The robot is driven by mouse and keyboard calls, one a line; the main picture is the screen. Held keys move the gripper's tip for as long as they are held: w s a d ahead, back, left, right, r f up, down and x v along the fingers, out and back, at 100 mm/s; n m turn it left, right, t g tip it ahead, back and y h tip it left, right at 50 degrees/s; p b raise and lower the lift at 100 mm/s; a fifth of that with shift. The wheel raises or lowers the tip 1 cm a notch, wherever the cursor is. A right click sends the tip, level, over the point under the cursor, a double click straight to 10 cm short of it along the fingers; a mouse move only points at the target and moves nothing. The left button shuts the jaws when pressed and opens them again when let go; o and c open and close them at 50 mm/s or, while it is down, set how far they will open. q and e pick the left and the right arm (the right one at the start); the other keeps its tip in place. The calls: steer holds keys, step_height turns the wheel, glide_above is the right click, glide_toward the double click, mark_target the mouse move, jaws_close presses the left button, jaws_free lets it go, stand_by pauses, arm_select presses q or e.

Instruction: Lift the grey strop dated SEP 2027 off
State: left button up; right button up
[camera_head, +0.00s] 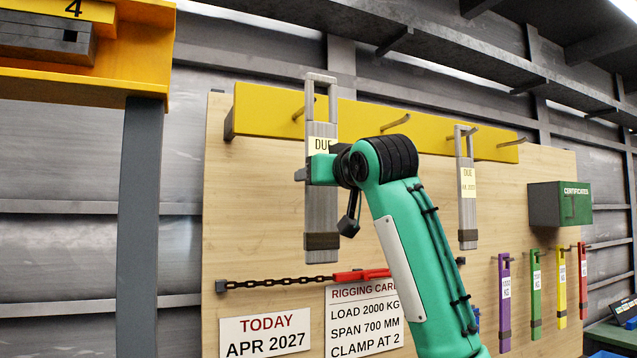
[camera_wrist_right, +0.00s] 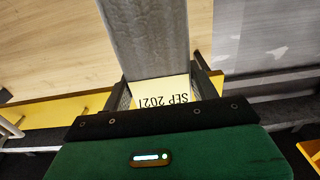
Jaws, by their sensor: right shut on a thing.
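The grey strop dated SEP 2027 (camera_head: 321,190) hangs upright in front of the wooden board, its top loop rising above the yellow rail. A peg (camera_head: 299,114) shows at the loop's left side; I cannot tell whether it still passes through the loop. My right gripper (camera_head: 303,174) is shut on this strop just below its DUE tag. In the right wrist view the strop (camera_wrist_right: 150,40) runs between the fingers, and its tag (camera_wrist_right: 165,92) reads SEP 2027 upside down. My left gripper is not in view.
Another grey strop (camera_head: 467,190) hangs from a peg to the right. The yellow rail (camera_head: 360,120) carries other bare pegs. A chain (camera_head: 280,283) with a red part, a TODAY APR 2027 sign (camera_head: 265,335), a rigging card (camera_head: 363,315), a green certificates box (camera_head: 560,204) and coloured slings (camera_head: 504,290) are nearby.

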steer(key=shift+b+v, duration=1.35)
steer(key=shift+v, duration=1.35)
